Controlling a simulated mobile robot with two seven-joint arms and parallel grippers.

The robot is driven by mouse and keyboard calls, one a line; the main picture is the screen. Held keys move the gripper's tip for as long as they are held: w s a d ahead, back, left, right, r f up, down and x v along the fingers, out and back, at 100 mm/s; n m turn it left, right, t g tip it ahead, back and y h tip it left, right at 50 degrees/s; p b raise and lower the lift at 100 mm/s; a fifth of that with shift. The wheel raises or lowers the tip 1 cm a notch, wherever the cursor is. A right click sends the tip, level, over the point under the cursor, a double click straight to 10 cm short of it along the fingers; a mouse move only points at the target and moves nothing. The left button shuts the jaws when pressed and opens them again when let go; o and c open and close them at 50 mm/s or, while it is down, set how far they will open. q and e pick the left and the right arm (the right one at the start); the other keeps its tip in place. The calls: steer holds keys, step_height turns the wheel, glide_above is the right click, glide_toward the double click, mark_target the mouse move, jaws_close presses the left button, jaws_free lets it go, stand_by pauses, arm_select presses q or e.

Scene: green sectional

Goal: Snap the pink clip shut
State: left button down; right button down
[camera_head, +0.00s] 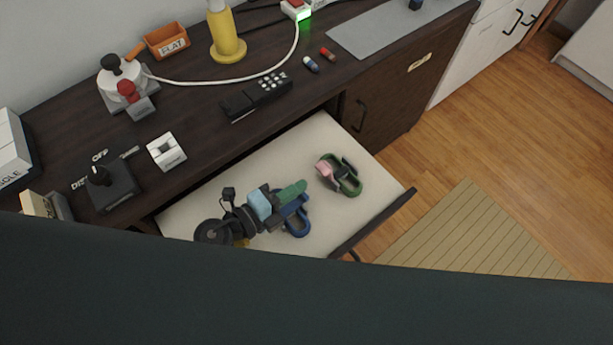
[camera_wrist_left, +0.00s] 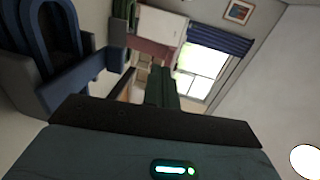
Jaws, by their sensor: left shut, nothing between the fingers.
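The pink clip (camera_head: 340,174), a pink tab on a green loop-shaped body, lies in the open drawer (camera_head: 370,205). Its pink tab is at the loop's left end; I cannot tell whether it is open or shut. My left gripper (camera_head: 298,188) is shut and empty, left of the pink clip and apart from it, its green fingertips pointing toward it. A blue clip (camera_head: 297,222) lies just below the fingers, partly hidden by them. In the left wrist view the green fingers (camera_wrist_left: 162,88) show closed, with the blue clip (camera_wrist_left: 58,40) at the left. My right gripper is out of view.
The dark desk top (camera_head: 200,110) lies behind the drawer, with a black remote-like box (camera_head: 257,96), a white switch block (camera_head: 166,152) and a black lever box (camera_head: 112,185) near its front edge. The drawer floor right of the pink clip is clear.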

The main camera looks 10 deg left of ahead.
mark_target(319, 171)
arm_select(q)
steer(key=shift+w+d+r, duration=0.2)
steer(key=shift+w+d, duration=0.4)
steer(key=shift+w+d+r, duration=0.15)
steer(key=shift+w+d, duration=0.4)
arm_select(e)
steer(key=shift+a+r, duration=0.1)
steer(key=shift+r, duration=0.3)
arm_select(q)
steer(key=shift+p, duration=0.35)
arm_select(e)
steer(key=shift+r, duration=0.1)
arm_select(q)
steer(key=shift+w+d+r+p, duration=0.1)
steer(key=shift+d+r+p, duration=0.15)
steer(key=shift+p, duration=0.25)
steer(key=shift+w+a+g+y, duration=0.1)
steer(key=shift+a+g+y, duration=0.05)
steer(key=shift+g+y, duration=0.15)
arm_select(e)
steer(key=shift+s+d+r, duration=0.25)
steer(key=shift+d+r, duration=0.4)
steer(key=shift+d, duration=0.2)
arm_select(q)
steer(key=shift+p, duration=0.35)
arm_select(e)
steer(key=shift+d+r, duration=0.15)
